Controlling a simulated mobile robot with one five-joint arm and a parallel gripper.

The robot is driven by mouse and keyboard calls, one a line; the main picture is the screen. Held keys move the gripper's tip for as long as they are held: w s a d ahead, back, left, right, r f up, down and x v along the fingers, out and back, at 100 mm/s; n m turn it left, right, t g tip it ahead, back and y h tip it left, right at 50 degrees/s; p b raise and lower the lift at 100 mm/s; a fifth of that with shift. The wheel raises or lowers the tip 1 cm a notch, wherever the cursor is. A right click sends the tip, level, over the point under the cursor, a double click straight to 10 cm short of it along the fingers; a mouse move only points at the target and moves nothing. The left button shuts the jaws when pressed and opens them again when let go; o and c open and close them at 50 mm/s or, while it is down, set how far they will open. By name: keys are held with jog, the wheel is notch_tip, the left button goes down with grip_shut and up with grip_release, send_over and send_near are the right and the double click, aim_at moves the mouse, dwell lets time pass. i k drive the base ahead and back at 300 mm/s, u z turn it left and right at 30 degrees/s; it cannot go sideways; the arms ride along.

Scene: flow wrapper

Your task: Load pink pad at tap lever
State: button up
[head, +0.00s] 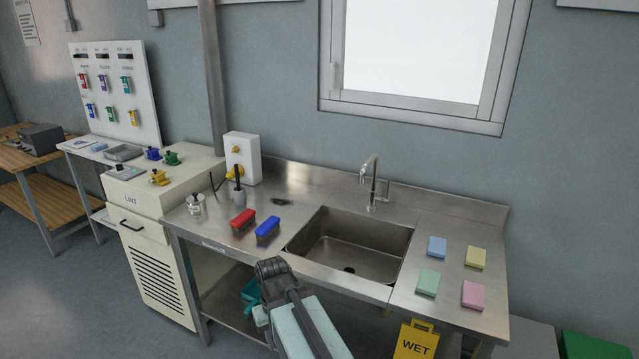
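The pink pad (473,295) lies flat on the steel worktop right of the sink, at the front right of a group of pads. The tap (373,185) stands upright behind the sink. A small lever (388,188) shows on its right side, with nothing seen on it. My arm reaches up from the bottom middle of the picture, in front of the sink's front left edge. The dark end of my arm (273,268) is well left of the pink pad and apart from it. I cannot make out the gripper's fingers.
A blue pad (437,247), a yellow pad (475,258) and a green pad (428,282) lie near the pink one. The sink basin (350,245) is open. Red and blue brushes (255,225) stand left of it. A yellow WET sign (415,342) is below the front edge.

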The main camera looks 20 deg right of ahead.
aim_at(385, 201)
jog(key=u, duration=0.2)
jog(key=i, duration=1)
jog(key=z, duration=0.05)
